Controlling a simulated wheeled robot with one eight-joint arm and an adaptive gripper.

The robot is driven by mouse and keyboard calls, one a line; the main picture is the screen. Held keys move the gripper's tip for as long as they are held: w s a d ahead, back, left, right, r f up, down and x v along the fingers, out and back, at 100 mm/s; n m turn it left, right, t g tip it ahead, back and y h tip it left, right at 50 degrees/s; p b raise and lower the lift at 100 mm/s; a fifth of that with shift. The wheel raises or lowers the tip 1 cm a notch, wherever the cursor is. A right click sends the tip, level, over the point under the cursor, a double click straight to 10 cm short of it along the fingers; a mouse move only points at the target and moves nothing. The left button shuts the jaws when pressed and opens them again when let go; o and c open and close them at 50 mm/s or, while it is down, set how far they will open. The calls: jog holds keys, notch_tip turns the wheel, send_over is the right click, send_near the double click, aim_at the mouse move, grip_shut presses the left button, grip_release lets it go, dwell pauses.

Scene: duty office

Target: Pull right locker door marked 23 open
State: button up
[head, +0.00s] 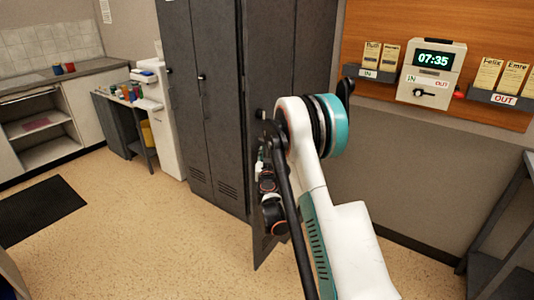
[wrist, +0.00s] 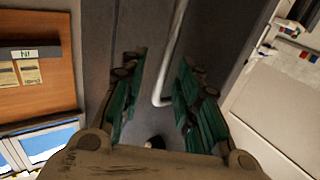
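The dark grey lockers (head: 215,105) stand in the middle of the head view. The right locker door (head: 262,235) seems to stand out from the locker front, its lower edge showing beside my arm; I cannot read a number on it. In the wrist view, a pale bar handle (wrist: 172,55) with a bent end runs along the dark door surface (wrist: 222,35). My gripper (wrist: 160,98) is open, with green-padded fingers on either side of the handle's end. No finger clearly touches the handle.
A wooden board with a clock (head: 432,72) and card racks hangs at the right. A dark metal stand (head: 500,250) is at the lower right. A side table (head: 130,100) and counter (head: 70,80) stand at the left. The floor (head: 150,220) before the left lockers is clear.

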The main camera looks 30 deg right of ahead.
jog(key=v, duration=0.5)
jog(key=shift+s+a, duration=0.15)
jog(key=s+a+r+g+y, duration=0.1)
jog(key=s+a+r+g, duration=0.15)
jog(key=s+r, duration=0.5)
jog(key=s+a+r+g, duration=0.2)
jog(key=s+a+r, duration=0.1)
jog(key=s+r, duration=0.45)
jog(key=s+a+f+n+g+y, duration=0.1)
jog(key=s+a+n+y, duration=0.1)
jog(key=s+a, duration=0.3)
jog(key=s+a+f+n+g+y, duration=0.1)
jog(key=s+a, duration=0.5)
jog(key=s, duration=0.6)
jog(key=s+a+f+n+g+y, duration=0.1)
jog(key=s+a+y, duration=0.3)
jog(key=s, duration=0.4)
jog(key=shift+s+a+n+g, duration=0.35)
jog(key=shift+a+n+g, duration=0.3)
jog(key=shift+a+n, duration=0.15)
